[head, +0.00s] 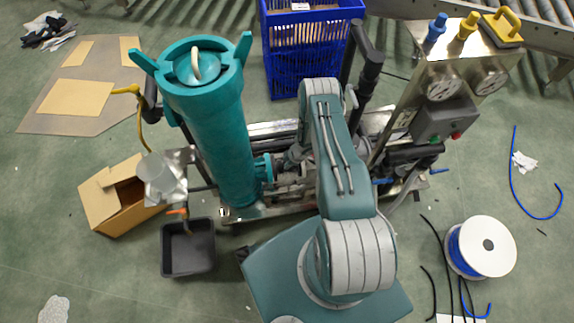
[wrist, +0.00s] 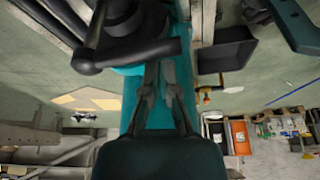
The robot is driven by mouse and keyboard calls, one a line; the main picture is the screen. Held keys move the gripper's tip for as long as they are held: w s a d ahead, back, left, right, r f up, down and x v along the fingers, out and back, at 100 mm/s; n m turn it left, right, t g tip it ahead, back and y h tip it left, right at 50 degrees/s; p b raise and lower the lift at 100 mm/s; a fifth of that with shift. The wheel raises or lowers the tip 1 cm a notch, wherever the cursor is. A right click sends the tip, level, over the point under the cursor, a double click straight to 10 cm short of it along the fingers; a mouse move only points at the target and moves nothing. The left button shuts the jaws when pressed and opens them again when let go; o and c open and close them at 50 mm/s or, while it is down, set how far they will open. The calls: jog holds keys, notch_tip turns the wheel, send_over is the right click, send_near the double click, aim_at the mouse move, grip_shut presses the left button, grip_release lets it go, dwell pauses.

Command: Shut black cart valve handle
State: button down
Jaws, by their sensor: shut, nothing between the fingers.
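My gripper (wrist: 160,67) is shut and empty in the wrist view, its fingertips against the backdrop of the teal cylinder (wrist: 130,95). A black bar with a rounded end (wrist: 125,55) crosses just beyond the fingertips. It looks like a handle, but I cannot tell whether it is the valve handle or whether the fingers touch it. In the head view my arm covers the middle of the cart (head: 290,203) and hides my gripper. The teal cylinder (head: 222,130) stands upright on the cart. No black valve handle can be made out clearly there.
A small orange-handled valve (head: 178,211) sits above a black bin (head: 188,248). A cardboard box (head: 122,194) lies at left. A blue crate (head: 305,45) stands behind, a gauge panel (head: 440,88) at right. A hose spool (head: 482,247) and loose hoses lie on the right floor.

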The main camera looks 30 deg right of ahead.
jog(key=v, duration=0.7)
jog(key=shift+r, duration=0.2)
